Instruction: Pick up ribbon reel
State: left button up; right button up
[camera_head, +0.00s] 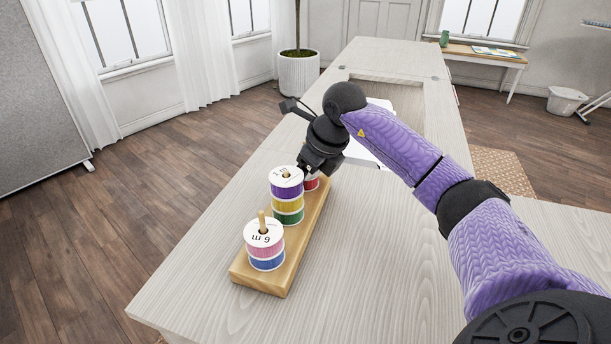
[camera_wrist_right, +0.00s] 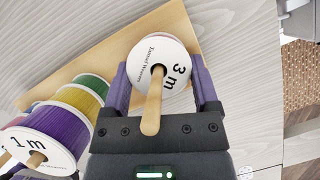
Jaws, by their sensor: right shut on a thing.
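My right gripper (camera_head: 312,168) is shut on the far ribbon reel (camera_head: 311,183), whose red side shows just below the jaws in the head view. In the right wrist view this reel has a white face marked "3 m" (camera_wrist_right: 172,55) and sits between the two purple fingers (camera_wrist_right: 162,82). A wooden peg (camera_wrist_right: 153,103) comes up through its hole. The reel is on or just around its peg at the far end of the wooden stand (camera_head: 298,240); its underside is hidden. My left gripper is not in view.
A purple, yellow and green reel stack (camera_head: 287,197) marked "1 m" stands close beside the held reel. A pink and blue stack (camera_head: 265,247) marked "6 m" is at the near end. A white object (camera_head: 368,150) lies behind my arm. The pale tabletop (camera_head: 380,250) right of the stand is clear.

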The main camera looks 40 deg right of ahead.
jog(key=shift+r, duration=0.35)
pick_arm(q)
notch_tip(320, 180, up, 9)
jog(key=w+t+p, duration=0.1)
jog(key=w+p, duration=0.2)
jog(key=p, duration=0.6)
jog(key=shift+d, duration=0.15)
pick_arm(e)
notch_tip(320, 180, up, 17)
jog(key=shift+r, duration=0.2)
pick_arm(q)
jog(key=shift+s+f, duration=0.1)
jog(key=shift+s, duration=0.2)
